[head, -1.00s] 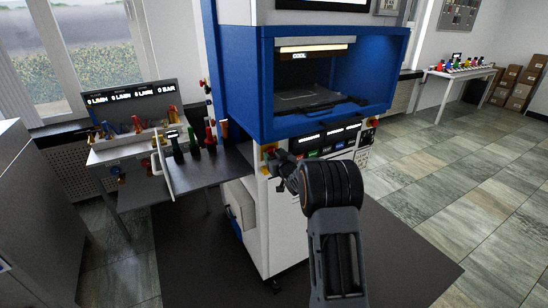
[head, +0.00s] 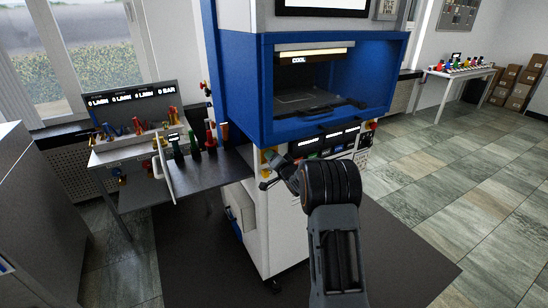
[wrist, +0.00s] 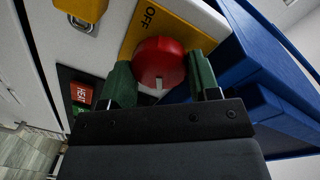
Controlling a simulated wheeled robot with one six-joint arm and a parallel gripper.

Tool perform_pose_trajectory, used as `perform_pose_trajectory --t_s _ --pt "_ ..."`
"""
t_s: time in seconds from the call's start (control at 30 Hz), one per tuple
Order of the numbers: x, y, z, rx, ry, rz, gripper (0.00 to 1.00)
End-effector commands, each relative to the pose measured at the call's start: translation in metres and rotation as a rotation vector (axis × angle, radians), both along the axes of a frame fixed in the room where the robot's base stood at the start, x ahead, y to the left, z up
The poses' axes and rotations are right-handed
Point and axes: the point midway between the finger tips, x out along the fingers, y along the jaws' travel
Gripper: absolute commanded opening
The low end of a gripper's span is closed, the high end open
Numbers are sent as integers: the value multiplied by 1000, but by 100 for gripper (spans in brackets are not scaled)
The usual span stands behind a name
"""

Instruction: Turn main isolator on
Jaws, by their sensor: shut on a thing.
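The main isolator is a red rotary knob (wrist: 160,60) on a yellow plate (wrist: 188,24) marked OFF, seen in the wrist view. A small pale mark shows on the knob's near edge. My gripper (wrist: 159,72) has one green finger on each side of the knob and is shut on it. Part of the knob's lower side is hidden behind the gripper body. In the head view my gripper (head: 272,170) is at the left end of the press's front panel, just below the yellow plate (head: 268,153). The knob itself is hard to make out there.
The blue press housing (head: 260,90) stands directly above the panel. A yellow part (wrist: 82,8) and a red button marked HEAT (wrist: 82,92) lie close by. A side shelf (head: 215,172) with coloured handles is to the left. Open floor lies to the right.

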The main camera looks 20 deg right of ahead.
Motion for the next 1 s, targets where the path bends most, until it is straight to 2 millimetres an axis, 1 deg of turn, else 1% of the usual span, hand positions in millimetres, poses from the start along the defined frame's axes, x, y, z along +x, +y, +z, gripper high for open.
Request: perform_pose_trajectory --t_s 0.03,0.2,0.5,0.7,1.0 --pt "0 0 3 42 6 -1 32" --pt "0 0 2 190 23 1 32" --pt "0 -1 2 396 47 -1 32" --pt "0 -1 1 481 54 0 32" --pt "0 -1 0 533 60 -1 32"
